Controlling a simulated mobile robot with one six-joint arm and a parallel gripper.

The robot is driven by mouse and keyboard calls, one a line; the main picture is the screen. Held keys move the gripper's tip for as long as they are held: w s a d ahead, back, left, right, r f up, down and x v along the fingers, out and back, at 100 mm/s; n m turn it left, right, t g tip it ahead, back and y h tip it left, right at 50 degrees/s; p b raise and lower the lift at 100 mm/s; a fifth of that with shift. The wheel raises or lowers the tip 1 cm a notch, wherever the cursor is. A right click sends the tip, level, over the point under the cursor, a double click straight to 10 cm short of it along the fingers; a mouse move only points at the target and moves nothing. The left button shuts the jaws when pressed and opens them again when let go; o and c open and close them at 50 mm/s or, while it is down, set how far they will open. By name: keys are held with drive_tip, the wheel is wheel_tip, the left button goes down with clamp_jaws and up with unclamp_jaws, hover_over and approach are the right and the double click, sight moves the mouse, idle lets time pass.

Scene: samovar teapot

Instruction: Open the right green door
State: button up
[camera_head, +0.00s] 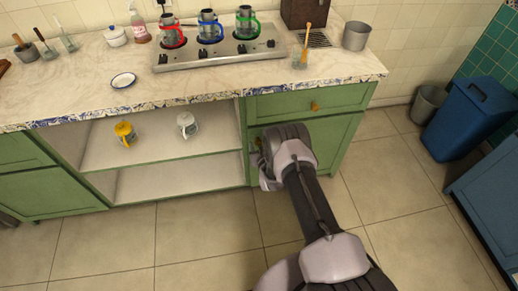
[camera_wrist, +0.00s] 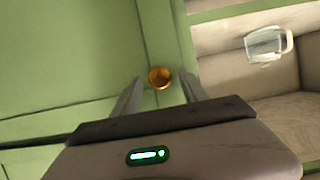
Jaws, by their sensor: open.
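The right green door (camera_head: 335,140) is below a green drawer front in the head view, and it looks closed. My gripper (camera_head: 262,155) is at the door's left edge, and my arm hides part of the door. In the wrist view the door (camera_wrist: 70,55) fills the left side. Its round golden knob (camera_wrist: 160,77) shows near the door's edge. The open fingers of my gripper (camera_wrist: 160,88) show on either side of the knob, apart from it in the picture. I cannot tell how deep the knob is between them.
Left of the door is an open shelf (camera_head: 160,190) with a yellow mug (camera_head: 125,133) and a white mug (camera_head: 187,125). The drawer (camera_head: 285,104) has its own knob. A blue bin (camera_head: 470,118) stands at the right. The tiled floor (camera_head: 200,245) before the cabinet is clear.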

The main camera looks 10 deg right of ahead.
drive_tip(key=shift+w, duration=0.35)
clamp_jaws()
drive_tip(key=shift+f, duration=0.1)
idle(1.1)
